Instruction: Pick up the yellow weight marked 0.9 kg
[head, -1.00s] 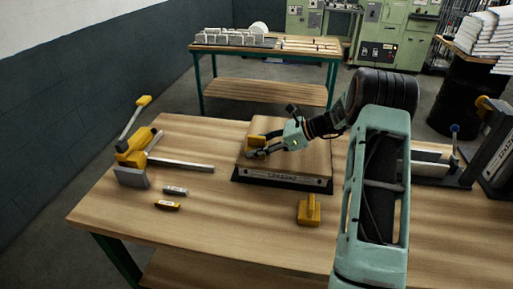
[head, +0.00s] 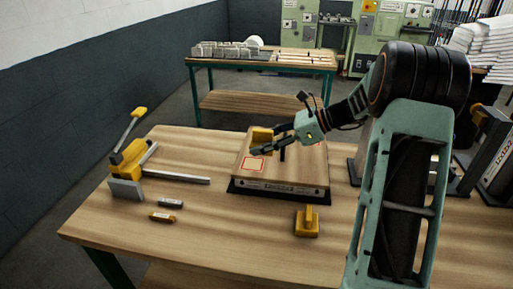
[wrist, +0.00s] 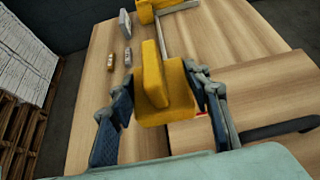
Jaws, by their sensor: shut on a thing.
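A yellow weight (head: 262,133) with an upright fin is between the fingers of my gripper (head: 268,146), which is shut on it. It shows large in the wrist view (wrist: 154,76), with a finger on each side. It is held above the brown box (head: 307,160), clear of a red-outlined square (head: 253,163) on the box top. A second yellow weight (head: 307,224) stands on the table in front of the box. No mass marking is readable on either weight.
Dark stands (head: 480,155) are at the right. The front left of the table (head: 215,240) is clear.

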